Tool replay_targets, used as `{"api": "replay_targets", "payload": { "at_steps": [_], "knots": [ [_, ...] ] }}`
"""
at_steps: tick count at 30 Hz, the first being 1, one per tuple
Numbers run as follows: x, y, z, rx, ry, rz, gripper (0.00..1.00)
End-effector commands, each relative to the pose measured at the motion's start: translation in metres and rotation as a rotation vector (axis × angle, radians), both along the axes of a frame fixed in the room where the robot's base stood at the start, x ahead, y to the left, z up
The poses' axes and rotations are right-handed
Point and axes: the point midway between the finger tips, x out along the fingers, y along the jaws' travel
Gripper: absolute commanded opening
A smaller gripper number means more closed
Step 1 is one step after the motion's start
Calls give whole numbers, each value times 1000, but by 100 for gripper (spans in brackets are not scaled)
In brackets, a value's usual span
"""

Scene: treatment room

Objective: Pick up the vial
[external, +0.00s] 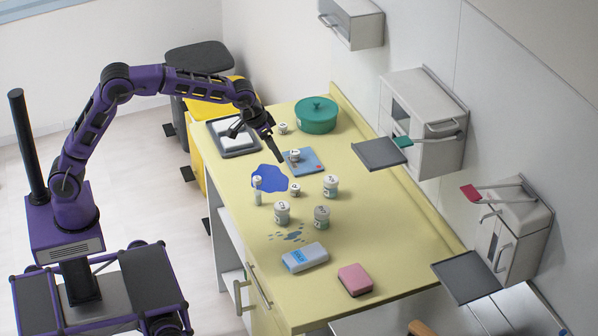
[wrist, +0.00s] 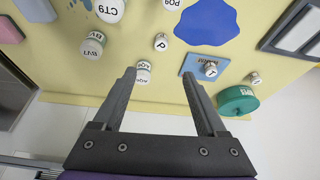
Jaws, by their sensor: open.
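A slim, tall white container (external: 257,191), the most vial-like thing, stands upright beside the blue patch. In the wrist view a labelled white top (wrist: 172,4), probably the same one, is cut by the upper edge. Small lidded containers that could also be vials stand nearby: one to its right (external: 295,190), also in the wrist view (wrist: 161,42), and one on a blue square (external: 294,156). Which is meant I cannot tell. My gripper (external: 276,152) is open and empty above the counter, near the blue square. In the wrist view its fingers (wrist: 158,74) are wide apart.
Larger labelled jars (external: 331,186) (external: 282,213) (external: 322,217) stand towards the front. A green lidded pot (external: 316,117) and a grey tray (external: 233,139) are at the back. A white-blue box (external: 304,258) and pink block (external: 355,280) lie in front. Wall dispensers (external: 425,115) overhang the right side.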

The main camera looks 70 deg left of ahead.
Motion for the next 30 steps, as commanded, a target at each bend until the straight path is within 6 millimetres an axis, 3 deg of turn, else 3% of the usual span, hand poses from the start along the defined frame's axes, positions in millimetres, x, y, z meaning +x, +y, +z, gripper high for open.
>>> {"api": "replay_targets", "payload": {
  "at_steps": [15,24,30],
  "knots": [
    [37,2,-94,1,4,2,74],
    [47,3,-116,1,1,-1,74],
    [56,6,-145,0,3,1,74]
  ]
}}
